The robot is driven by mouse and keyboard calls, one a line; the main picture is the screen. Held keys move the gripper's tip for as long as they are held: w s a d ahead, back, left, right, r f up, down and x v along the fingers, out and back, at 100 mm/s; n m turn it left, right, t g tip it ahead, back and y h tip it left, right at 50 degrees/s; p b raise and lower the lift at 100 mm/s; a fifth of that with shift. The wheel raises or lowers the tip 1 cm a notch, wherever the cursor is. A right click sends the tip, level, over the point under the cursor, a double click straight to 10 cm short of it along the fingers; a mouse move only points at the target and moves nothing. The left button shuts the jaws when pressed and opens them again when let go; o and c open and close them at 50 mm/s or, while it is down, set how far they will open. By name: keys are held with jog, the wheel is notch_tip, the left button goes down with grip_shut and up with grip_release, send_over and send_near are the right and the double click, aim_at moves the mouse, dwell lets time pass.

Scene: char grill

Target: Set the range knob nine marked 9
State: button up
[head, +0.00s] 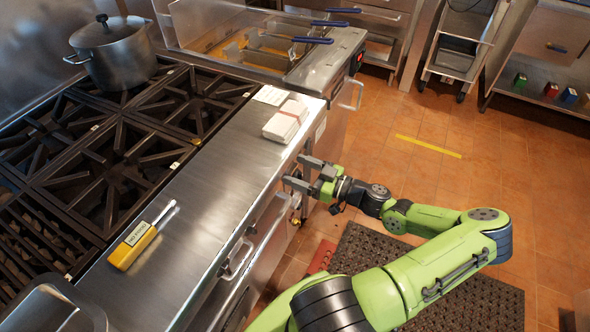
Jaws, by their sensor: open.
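My gripper (297,172) is in the head view at the front edge of the steel range. Its two grey fingers are apart and point left at the upper front panel. The range front (262,212) is seen steeply from above. A small dark knob-like part (250,229) and another lower left (224,270) show on it. Small fittings (296,221) show just below my gripper. No number can be read on any of them, so I cannot tell which is knob nine. Whether the fingers touch a knob is hidden.
A stack of white boxes (285,121) and a yellow-handled tool (133,246) lie on the steel ledge. A lidded pot (115,55) stands on the black burner grates (110,165). A fryer (270,45) is at the back.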

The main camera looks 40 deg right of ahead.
jog(key=shift+x, duration=0.8)
jog(key=shift+c, duration=0.3)
jog(key=c, duration=0.9)
